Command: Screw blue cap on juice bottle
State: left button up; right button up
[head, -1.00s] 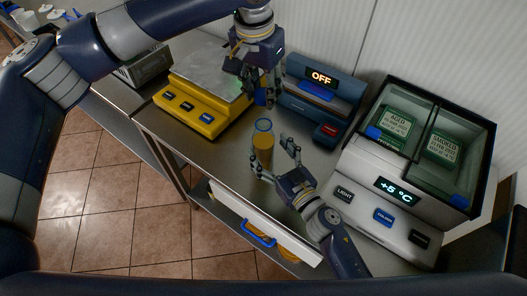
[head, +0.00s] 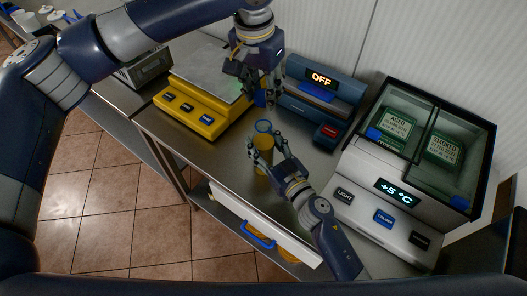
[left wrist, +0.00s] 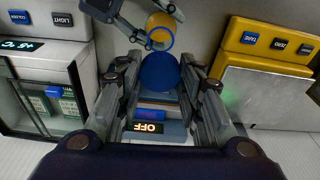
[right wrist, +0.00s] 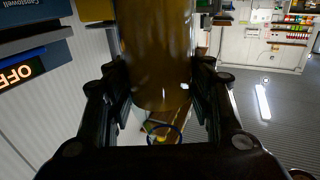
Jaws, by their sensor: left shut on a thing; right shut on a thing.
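The juice bottle (head: 262,158) stands upright on the steel counter, amber with a blue ring at its open top. My right gripper (head: 264,146) is shut around its body, and the amber side fills the upper middle of the right wrist view (right wrist: 155,55). My left gripper (head: 262,94) is above and behind the bottle, pointing down, shut on the blue cap (head: 260,99). In the left wrist view the round cap (left wrist: 160,72) sits between the fingertips, beside the bottle's ringed mouth (left wrist: 160,40). Cap and bottle are apart.
A yellow scale (head: 203,118) stands left of the bottle. A blue-grey device reading OFF (head: 321,75) is behind to the right. A cooling display case (head: 386,184) fills the right. Bare counter (head: 225,160) lies left of the bottle, with its front edge close by.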

pick_arm(q)
send_over(263, 121)
jog(key=shift+s+f, duration=0.2)
jog(key=shift+f, duration=2.25)
jog(key=shift+f, duration=0.1)
jog(key=shift+f, duration=0.8)
jog(key=shift+f, duration=0.55)
